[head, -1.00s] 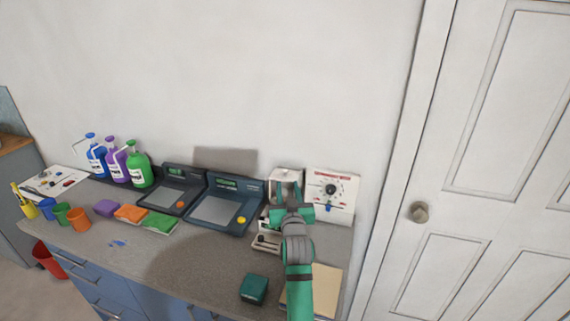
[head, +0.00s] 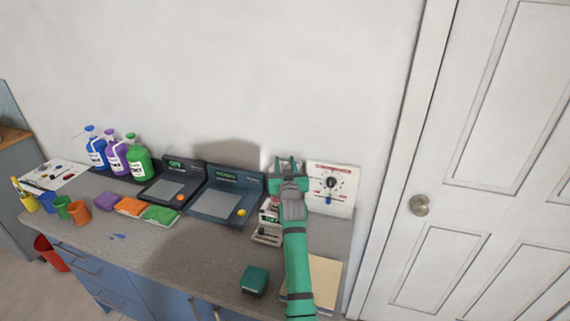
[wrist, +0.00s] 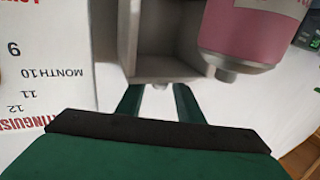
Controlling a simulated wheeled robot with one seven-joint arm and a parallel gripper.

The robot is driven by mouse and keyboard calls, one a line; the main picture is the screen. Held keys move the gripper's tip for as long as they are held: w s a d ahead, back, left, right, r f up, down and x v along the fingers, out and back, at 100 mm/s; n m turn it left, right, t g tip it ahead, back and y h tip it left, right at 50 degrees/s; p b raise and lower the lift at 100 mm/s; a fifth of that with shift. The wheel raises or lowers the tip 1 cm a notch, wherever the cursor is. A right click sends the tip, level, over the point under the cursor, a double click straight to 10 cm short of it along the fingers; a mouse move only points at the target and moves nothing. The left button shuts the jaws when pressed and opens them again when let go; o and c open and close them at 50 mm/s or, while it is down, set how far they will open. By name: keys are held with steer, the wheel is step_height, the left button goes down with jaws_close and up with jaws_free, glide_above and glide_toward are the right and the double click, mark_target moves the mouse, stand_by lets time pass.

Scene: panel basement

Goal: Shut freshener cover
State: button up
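The freshener shows in the wrist view as an open pale grey box (wrist: 168,45) with a hollow inside. A pink canister (wrist: 255,30) with a nozzle-like end is beside that hollow. In the head view my gripper (head: 286,162) is in front of the freshener and hides most of it. My gripper (wrist: 158,98) is open, its two green fingers apart with nothing between them. The fingertips are close to the box's edge; I cannot tell whether they touch. I cannot make out the cover clearly in either view.
A white panel with a dial (head: 331,184) is close on the right. Two dark scales, the nearer one (head: 222,204) with a yellow button, stand left. A small pale device (head: 268,236), a dark green box (head: 254,280) and a tan board (head: 325,275) lie on the counter.

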jaws_close()
steer(key=shift+a, duration=0.1)
